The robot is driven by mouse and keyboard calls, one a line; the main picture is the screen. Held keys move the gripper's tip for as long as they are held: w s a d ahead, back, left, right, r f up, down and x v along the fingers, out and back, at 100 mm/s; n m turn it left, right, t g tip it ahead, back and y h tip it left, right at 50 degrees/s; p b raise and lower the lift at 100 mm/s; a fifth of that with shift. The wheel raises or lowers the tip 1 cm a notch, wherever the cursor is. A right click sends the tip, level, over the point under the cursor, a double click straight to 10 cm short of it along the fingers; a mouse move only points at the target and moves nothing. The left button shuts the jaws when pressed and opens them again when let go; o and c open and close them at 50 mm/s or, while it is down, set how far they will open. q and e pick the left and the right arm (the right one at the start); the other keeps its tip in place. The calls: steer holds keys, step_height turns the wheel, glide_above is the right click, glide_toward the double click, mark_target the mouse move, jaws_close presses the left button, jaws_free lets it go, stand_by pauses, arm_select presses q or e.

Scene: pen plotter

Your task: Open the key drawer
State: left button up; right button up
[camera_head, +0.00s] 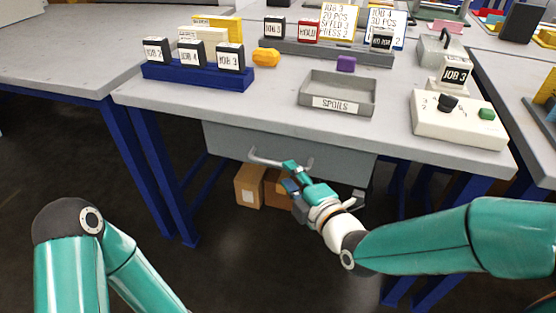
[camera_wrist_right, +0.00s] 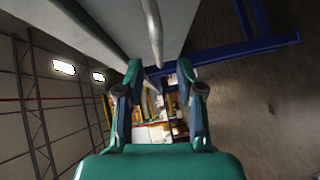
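The grey drawer (camera_head: 232,138) is under the front edge of the grey table, and no gap shows around its front. Its light bar handle (camera_head: 264,161) sticks out from the front. My right gripper (camera_head: 291,168) is at the right part of this handle. In the right wrist view the gripper (camera_wrist_right: 159,75) has its two fingers apart, and the handle bar (camera_wrist_right: 153,30) runs down to the space between the fingertips. Contact with the bar cannot be told. Of my left arm only links show at the lower left; its gripper is out of view.
On the table (camera_head: 180,100) stand a SPOILS tray (camera_head: 337,112), a blue rack (camera_head: 195,76) with job blocks, and a control box (camera_head: 460,127) with a green button. Cardboard boxes (camera_head: 249,186) lie under the drawer. Blue table legs (camera_head: 165,175) stand at the left.

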mark_target(278, 164)
steer(key=x, duration=0.6)
jaws_close()
stand_by(0.3)
